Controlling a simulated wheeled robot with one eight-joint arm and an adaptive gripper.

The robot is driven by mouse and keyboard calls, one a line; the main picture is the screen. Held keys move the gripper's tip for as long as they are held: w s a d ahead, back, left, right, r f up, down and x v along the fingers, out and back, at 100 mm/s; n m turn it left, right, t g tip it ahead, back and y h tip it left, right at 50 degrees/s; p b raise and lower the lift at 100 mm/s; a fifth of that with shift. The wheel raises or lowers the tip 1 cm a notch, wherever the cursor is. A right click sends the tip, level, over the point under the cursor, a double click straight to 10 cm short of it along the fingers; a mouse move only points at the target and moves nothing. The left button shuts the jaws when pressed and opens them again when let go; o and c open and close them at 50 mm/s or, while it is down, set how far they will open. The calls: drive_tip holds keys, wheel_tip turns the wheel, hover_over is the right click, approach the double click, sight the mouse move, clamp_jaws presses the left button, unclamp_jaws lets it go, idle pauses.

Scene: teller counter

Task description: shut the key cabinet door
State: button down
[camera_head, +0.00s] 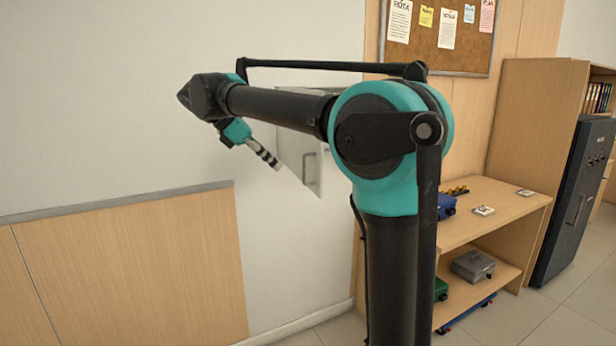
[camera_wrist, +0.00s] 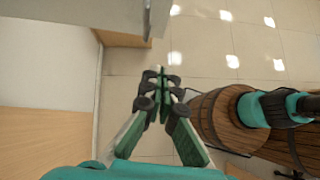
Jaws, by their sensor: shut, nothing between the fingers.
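The key cabinet (camera_head: 300,91) is a pale grey box on the white wall, mostly hidden behind my arm. Its door (camera_head: 291,150) stands open, swung out from the wall, with a bar handle near its outer edge. My gripper (camera_head: 276,164) is shut and empty. In the head view it points down and right, just left of the door and overlapping its edge; I cannot tell whether they touch. In the wrist view the closed fingers (camera_wrist: 161,72) are below a grey panel (camera_wrist: 85,12), which seems to be the door, with a gap showing between them.
A wooden shelf unit (camera_head: 515,205) stands right of my arm, with a grey box (camera_head: 472,265) on its lower shelf. Wood panelling (camera_head: 130,270) covers the lower wall at left. Tiled floor (camera_wrist: 235,40) lies below.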

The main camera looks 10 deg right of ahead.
drive_tip(key=r, duration=0.1)
approach(319, 186)
wheel_tip(319, 186, down, 4)
drive_tip(key=d, duration=0.2)
drive_tip(key=shift+w+d+f, duration=0.1)
drive_tip(key=shift+w+d, duration=0.2)
drive_tip(key=shift+w, duration=0.1)
drive_tip(key=shift+w+d, duration=0.15)
drive_tip(key=shift+d, duration=0.45)
